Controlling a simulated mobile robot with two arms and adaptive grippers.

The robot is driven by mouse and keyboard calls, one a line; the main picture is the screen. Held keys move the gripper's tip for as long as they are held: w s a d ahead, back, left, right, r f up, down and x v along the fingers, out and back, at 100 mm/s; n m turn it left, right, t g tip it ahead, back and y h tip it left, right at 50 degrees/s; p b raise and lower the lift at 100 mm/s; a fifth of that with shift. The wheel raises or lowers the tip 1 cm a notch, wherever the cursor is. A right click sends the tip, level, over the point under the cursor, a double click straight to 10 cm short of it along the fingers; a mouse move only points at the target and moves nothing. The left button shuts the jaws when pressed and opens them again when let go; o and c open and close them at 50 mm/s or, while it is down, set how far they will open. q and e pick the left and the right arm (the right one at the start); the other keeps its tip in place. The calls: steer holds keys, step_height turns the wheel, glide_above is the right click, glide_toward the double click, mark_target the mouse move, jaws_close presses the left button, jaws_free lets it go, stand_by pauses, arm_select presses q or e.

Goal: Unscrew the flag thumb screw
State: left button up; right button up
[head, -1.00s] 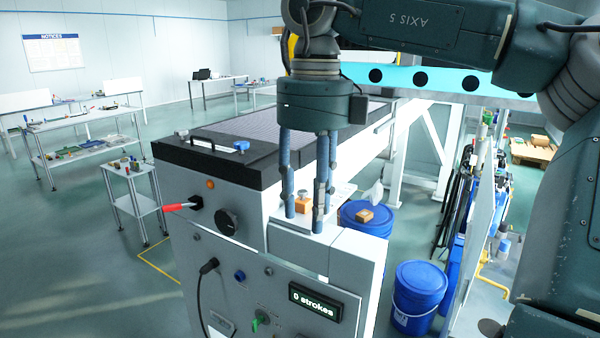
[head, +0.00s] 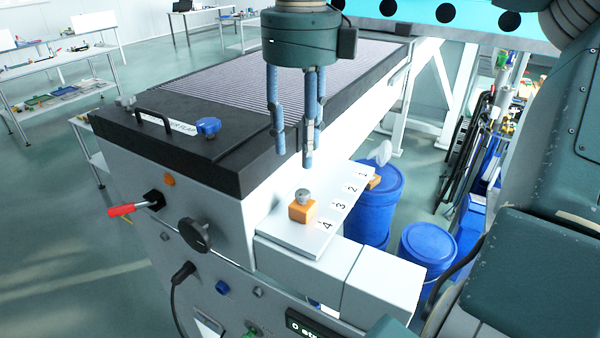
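A pale grey flag-shaped screw head (head: 380,153) stands upright at the far end of the white numbered plate (head: 300,238), near label 1. An orange block (head: 374,182) sits just below it. A second orange block (head: 302,210) with a rounded grey knob (head: 303,195) sits nearer, beside labels 3 and 4. My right gripper (head: 300,150) points down with its blue-grey fingers apart and empty. It appears above the nearer block, left of the flag-shaped head, touching neither. My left gripper is not in view.
The black-topped machine (head: 180,165) has a black handle, a blue knob (head: 208,127) and a red lever (head: 122,210). Blue drums (head: 428,243) stand behind and right of the plate. My dark green arm parts fill the right side.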

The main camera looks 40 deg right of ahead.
mark_target(302, 191)
steer(key=f+p, duration=0.1)
steer(key=f, duration=0.2)
steer(key=shift+s+f, duration=0.2)
steer(key=shift+w+d+f, duration=0.1)
steer(key=shift+d+f, duration=0.05)
steer(key=shift+f, duration=0.3)
steer(key=shift+w+d+f, duration=0.1)
steer(key=shift+f, duration=0.35)
step_height(302, 191, down, 4)
steer(key=shift+w+r+p, duration=0.15)
steer(key=shift+r+p, duration=0.1)
steer(key=shift+p, duration=0.25)
steer(key=c, duration=0.3)
steer(key=shift+d, duration=0.1)
steer(key=c, duration=0.5)
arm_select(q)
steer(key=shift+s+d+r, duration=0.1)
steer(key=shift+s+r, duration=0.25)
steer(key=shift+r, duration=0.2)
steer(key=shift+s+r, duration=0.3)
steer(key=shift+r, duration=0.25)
arm_select(e)
jaws_close()
